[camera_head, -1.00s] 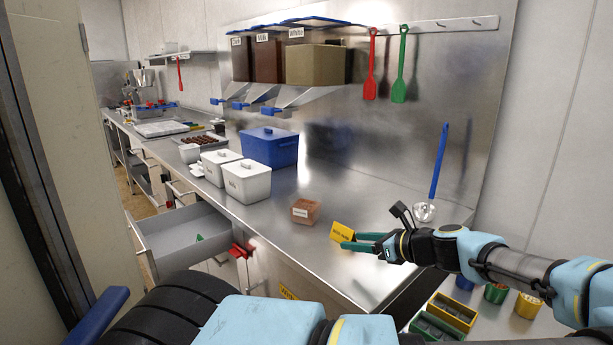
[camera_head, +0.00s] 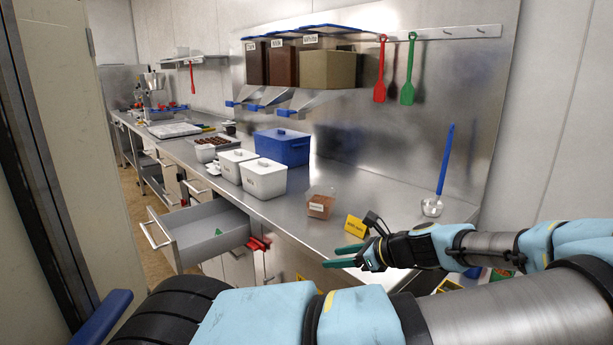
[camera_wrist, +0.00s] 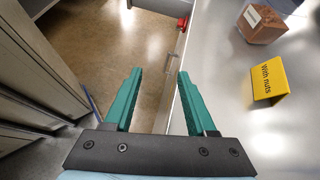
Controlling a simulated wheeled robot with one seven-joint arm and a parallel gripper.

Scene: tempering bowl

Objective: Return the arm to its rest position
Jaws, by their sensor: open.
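My gripper (camera_head: 345,256) has green fingers and is at the front edge of the steel counter (camera_head: 372,198), at the right of the head view. In the wrist view my gripper (camera_wrist: 158,85) is open with nothing between its fingers. The floor and the counter's front edge show beyond the fingers. A yellow "With nuts" sign (camera_wrist: 268,82) stands on the counter to the right of the fingers, apart from them. The sign also shows in the head view (camera_head: 355,227), just behind the gripper.
A small brown labelled container (camera_head: 320,205) stands left of the sign. White lidded boxes (camera_head: 264,179) and a blue box (camera_head: 283,147) are farther left. An open drawer (camera_head: 208,232) juts out below the counter. A blue-handled ladle (camera_head: 445,165) is at the back right.

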